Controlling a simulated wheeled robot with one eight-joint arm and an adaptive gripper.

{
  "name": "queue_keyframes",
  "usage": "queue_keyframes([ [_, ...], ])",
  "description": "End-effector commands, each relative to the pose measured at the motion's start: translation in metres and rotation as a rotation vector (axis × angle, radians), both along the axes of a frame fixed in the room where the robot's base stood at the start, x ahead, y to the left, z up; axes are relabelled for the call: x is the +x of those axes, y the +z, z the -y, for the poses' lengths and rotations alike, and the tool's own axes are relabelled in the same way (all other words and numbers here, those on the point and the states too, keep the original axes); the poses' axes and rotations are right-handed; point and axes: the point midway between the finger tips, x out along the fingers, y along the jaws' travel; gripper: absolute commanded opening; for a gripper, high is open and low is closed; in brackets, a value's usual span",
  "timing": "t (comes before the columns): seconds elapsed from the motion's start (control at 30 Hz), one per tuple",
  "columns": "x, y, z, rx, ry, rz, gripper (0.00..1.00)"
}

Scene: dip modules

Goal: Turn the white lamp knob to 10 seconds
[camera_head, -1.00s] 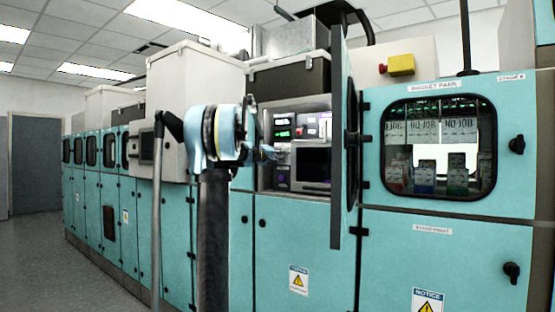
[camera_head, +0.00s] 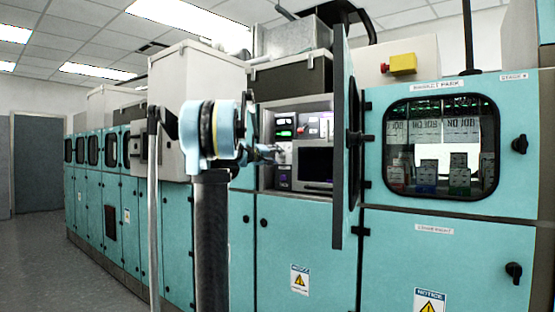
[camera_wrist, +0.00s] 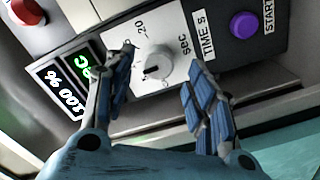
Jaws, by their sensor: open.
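The white knob (camera_wrist: 158,64) sits on a light dial plate in the wrist view, tilted in the picture. The number 20 and the word "sec" are readable beside it, and a "TIME s" label is to its right. Its pointer direction is hard to make out. My gripper (camera_wrist: 160,75) is open, with one blue-padded finger on each side of the knob. I cannot tell whether either finger touches it. In the head view my gripper (camera_head: 268,153) reaches into the open control bay, and the knob is too small to make out there.
A purple button (camera_wrist: 244,25) is right of the dial, by a START label. A green and white display (camera_wrist: 75,85) is on the left, and a red button (camera_wrist: 27,11) is at top left. An open door (camera_head: 341,130) stands right of the bay.

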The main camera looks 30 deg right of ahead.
Motion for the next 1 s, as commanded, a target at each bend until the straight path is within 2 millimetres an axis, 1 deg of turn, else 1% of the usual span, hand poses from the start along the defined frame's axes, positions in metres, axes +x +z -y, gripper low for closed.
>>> queue_keyframes([
  [0.03, -0.003, 0.0, -0.011, 0.0, 0.004, 0.0, 0.51],
  [0.2, -0.015, -0.001, -0.039, 0.0, 0.003, 0.0, 0.51],
  [0.3, -0.02, -0.001, -0.052, 0.0, 0.003, 0.0, 0.51],
  [0.4, -0.024, -0.001, -0.061, 0.001, 0.002, 0.0, 0.51],
  [0.6, -0.027, -0.001, -0.068, 0.0, 0.001, 0.0, 0.51],
  [1.0, -0.027, -0.001, -0.068, 0.001, 0.001, 0.0, 0.51],
])
